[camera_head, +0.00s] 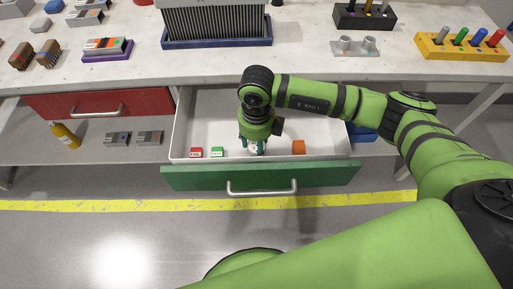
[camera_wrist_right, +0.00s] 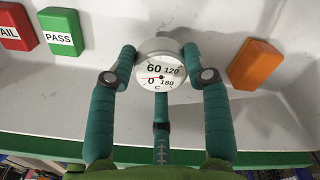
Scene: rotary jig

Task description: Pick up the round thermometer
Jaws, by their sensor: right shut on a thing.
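The round thermometer (camera_wrist_right: 158,76) has a white dial with black numbers and a grey metal rim. In the right wrist view its dial faces the camera. My right gripper (camera_wrist_right: 160,62) has its teal fingers closed around the thermometer, one on each side and one below. In the head view my right gripper (camera_head: 254,145) reaches down into the open drawer, and only a small pale part of the thermometer (camera_head: 254,150) shows between the fingers. I cannot tell whether it still touches the drawer floor. My left gripper is not in view.
The white drawer with a green front (camera_head: 190,181) is pulled out. A red FAIL block (camera_head: 196,153) and a green PASS block (camera_head: 217,152) lie left of the gripper, an orange block (camera_head: 298,147) right. A closed red drawer (camera_head: 140,101) is at left; the worktop (camera_head: 300,62) is above.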

